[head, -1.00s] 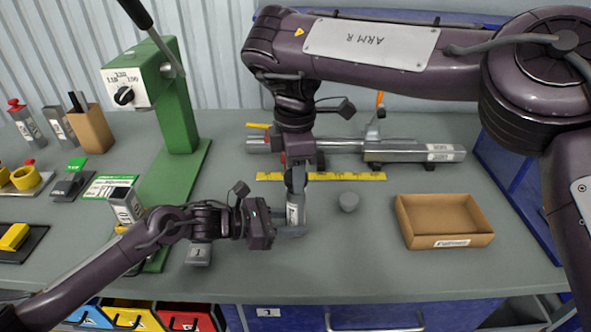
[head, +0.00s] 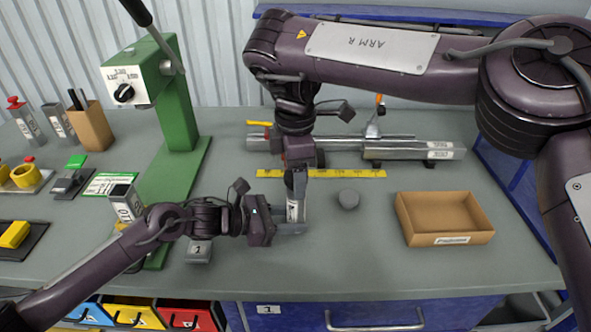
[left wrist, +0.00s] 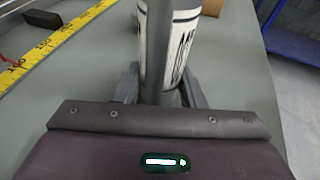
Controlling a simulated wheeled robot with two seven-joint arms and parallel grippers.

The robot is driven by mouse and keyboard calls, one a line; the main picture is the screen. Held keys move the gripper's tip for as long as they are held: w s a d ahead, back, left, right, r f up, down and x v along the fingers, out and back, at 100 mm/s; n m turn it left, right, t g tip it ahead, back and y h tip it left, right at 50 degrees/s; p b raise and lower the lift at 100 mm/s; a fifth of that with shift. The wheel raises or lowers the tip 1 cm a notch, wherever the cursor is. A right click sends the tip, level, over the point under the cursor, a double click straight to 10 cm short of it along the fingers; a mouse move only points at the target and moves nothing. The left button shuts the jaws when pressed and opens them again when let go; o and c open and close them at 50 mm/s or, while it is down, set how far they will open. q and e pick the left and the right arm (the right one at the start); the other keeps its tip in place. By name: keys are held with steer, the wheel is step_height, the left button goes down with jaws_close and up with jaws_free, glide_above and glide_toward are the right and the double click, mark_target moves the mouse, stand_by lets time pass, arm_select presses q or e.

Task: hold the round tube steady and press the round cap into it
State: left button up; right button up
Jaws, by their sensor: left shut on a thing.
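The round tube (head: 292,212), grey with a white label, stands upright on the table; it also shows in the left wrist view (left wrist: 186,45). My left gripper (head: 290,229) is shut around its lower part. My right gripper (head: 296,184) points down at the tube's top from above; its fingertips are too small and covered to tell open from shut. No cap is visible between them.
An open cardboard tray (head: 407,222) stands to the right. A yellow ruler (head: 345,174) and a metal rail fixture (head: 410,150) lie behind.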

step_height(320, 180, up, 12)
stand_by(0.8)
steer(key=shift+f, duration=0.1)
steer(key=c, duration=0.3)
steer(key=shift+f+n, duration=0.25)
steer(key=shift+n, duration=0.55)
steer(key=shift+c, duration=1.4)
steer(key=n, duration=0.1)
steer(key=f+n, duration=0.1)
steer(key=n, duration=0.1)
steer(key=shift+d+f+n, duration=0.1)
steer(key=shift+f+n, duration=0.15)
steer(key=shift+n, duration=0.15)
steer(key=c, duration=0.5)
steer(key=n, duration=0.1)
steer(key=f+n, duration=0.1)
steer(key=shift+n, duration=0.3)
jaws_close()
steer(key=shift+f, duration=3)
